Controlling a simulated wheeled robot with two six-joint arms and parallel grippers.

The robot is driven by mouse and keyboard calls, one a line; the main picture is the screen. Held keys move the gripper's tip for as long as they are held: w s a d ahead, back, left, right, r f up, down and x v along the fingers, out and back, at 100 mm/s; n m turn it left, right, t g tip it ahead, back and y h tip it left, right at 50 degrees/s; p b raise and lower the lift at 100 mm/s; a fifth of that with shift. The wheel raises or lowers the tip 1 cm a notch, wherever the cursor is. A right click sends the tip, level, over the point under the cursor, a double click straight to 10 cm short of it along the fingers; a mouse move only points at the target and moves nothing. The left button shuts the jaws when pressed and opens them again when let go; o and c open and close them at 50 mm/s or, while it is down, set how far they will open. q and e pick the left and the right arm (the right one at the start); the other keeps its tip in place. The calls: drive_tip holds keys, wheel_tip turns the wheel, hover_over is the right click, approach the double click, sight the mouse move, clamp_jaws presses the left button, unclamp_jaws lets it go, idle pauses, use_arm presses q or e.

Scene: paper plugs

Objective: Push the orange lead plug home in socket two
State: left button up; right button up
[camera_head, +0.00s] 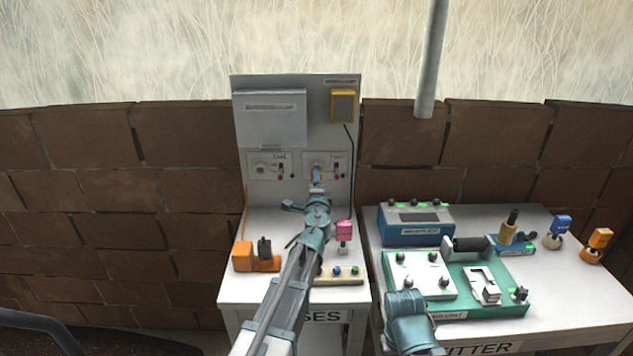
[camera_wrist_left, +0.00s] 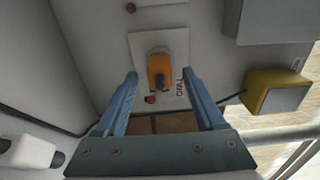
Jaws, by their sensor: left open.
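The orange lead plug (camera_wrist_left: 158,66) stands at the socket plate lettered TWO (camera_wrist_left: 174,47) in the left wrist view. How deep it sits is hard to tell. In the head view a bit of orange plug (camera_head: 318,172) shows at socket two on the upright panel, mostly hidden by my gripper. My left gripper (camera_wrist_left: 161,78) is open, with its blue fingers on either side of the plug and gaps between. It also shows in the head view (camera_head: 317,181), reaching to the panel.
Socket one (camera_head: 262,168) is left of socket two. A yellow box (camera_head: 343,106) with a black cable hangs above right. An orange block (camera_head: 255,262), a pink-topped piece (camera_head: 343,230) and a button strip (camera_head: 350,278) sit on the bench. Devices crowd the right table (camera_head: 560,300).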

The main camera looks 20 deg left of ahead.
use_arm(q)
drive_tip(key=shift+v, duration=2.5)
